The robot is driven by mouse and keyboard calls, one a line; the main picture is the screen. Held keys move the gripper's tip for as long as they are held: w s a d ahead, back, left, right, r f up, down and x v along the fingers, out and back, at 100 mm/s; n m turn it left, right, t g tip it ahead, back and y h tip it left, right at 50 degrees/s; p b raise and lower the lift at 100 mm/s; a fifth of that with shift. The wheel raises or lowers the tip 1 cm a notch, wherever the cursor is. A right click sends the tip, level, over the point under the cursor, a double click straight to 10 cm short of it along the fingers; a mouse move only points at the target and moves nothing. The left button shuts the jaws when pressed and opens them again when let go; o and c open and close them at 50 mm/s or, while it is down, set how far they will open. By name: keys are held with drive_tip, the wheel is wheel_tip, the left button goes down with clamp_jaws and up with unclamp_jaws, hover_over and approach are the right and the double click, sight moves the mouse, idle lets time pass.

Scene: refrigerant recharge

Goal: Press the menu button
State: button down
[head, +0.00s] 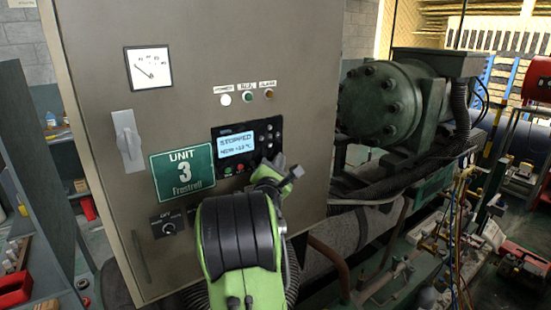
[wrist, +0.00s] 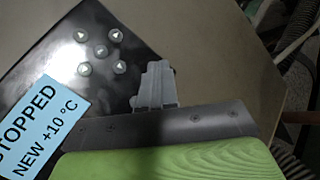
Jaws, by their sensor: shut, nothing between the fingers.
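The dark controller panel (head: 219,137) sits on the grey cabinet front. Its lit display (head: 237,145) reads STOPPED; in the wrist view the display (wrist: 38,125) reads STOPPED, NEW +10 °C. A cluster of several small round buttons (wrist: 100,51) with light symbols lies beside the display. I cannot make out which one is the menu button. My gripper (wrist: 158,68) is shut and empty, its tip over the panel's edge, to the right of the buttons. In the head view my gripper (head: 292,174) is at the panel's lower right and covers that corner. I cannot see contact with any button.
Dark green machinery (head: 385,103) and pipes stand to the right of the cabinet.

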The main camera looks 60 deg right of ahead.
drive_tip(key=shift+s+a, duration=0.35)
drive_tip(key=shift+s, duration=0.35)
drive_tip(key=shift+s+a, duration=0.4)
drive_tip(key=shift+s, duration=0.35)
drive_tip(key=shift+s+a, duration=0.35)
drive_tip(key=shift+s, duration=0.4)
drive_tip(key=shift+s+a, duration=0.4)
drive_tip(key=shift+s, duration=0.35)
